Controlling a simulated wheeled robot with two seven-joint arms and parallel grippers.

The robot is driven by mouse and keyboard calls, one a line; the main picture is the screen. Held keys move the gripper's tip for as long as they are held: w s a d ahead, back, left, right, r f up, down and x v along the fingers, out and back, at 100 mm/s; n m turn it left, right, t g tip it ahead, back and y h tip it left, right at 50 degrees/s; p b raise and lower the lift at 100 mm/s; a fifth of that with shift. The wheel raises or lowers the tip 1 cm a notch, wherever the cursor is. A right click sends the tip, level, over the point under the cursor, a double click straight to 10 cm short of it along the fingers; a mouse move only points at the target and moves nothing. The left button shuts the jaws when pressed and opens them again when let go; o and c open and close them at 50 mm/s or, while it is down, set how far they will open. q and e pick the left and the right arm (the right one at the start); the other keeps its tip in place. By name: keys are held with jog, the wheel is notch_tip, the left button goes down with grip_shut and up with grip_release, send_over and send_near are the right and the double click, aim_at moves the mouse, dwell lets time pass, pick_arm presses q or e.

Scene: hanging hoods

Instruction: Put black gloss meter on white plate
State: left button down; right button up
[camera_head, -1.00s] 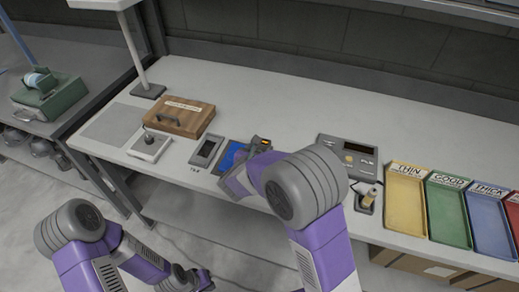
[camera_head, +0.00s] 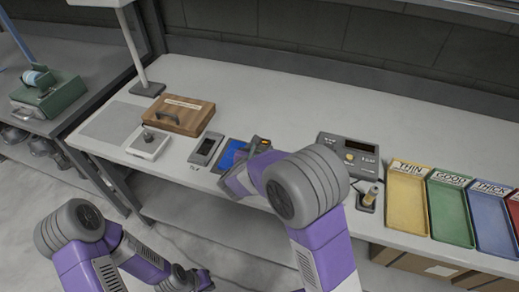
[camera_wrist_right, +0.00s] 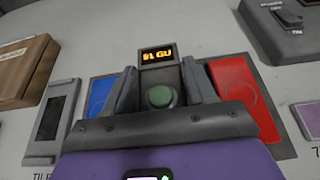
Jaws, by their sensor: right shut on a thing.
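The black gloss meter (camera_wrist_right: 159,75) has a lit display reading "91 GU" and a round green button. My right gripper (camera_wrist_right: 160,100) is shut on it, with a finger on each side. In the head view, the meter (camera_head: 260,142) shows only partly beyond my right gripper (camera_head: 246,160). It is over a blue panel (camera_head: 229,155); whether it touches the panel is unclear. A white, flat, square piece with a dark knob (camera_head: 148,144) lies to the left; I cannot tell whether it is the white plate. My left gripper (camera_head: 192,281) is low at the bottom edge, its fingers unclear.
A black tile in a grey frame (camera_head: 205,149) lies left of the blue panel. A wooden case (camera_head: 180,115) is behind it. A red panel (camera_wrist_right: 240,90) is right of the meter. A grey instrument (camera_head: 348,156) and coloured trays (camera_head: 407,200) stand further right. The bench behind is clear.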

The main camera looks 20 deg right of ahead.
jog(key=o, duration=1.5)
jog(key=p+v, duration=0.1)
jog(key=v, duration=0.6)
jog(key=shift+s+p, duration=0.25)
jog(key=shift+p, duration=0.15)
